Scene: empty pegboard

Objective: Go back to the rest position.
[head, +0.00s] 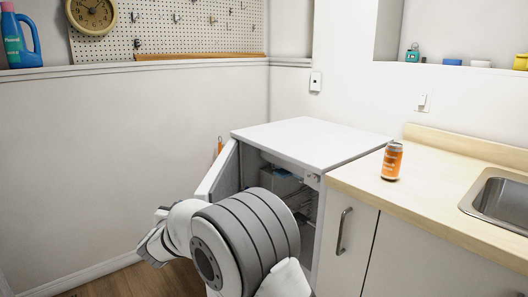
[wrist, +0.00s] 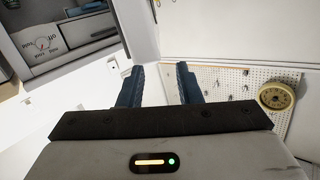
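My gripper (wrist: 160,70) shows in the wrist view with its two dark blue fingers apart and nothing between them. In the head view, my arm reaches in front of a low white appliance, and the gripper end (head: 150,248) points to the lower left, close to the wall side. Its fingers are not clear there. The white appliance (head: 305,142) has its door (head: 217,178) standing open to the left. My arm hides part of the door and the opening.
An orange can (head: 392,160) stands on the wooden counter (head: 440,190), left of a sink (head: 502,200). A dial panel (wrist: 45,42) of the appliance shows in the wrist view. A pegboard (head: 175,22) and a clock (head: 92,12) are at the back. Floor shows at lower left.

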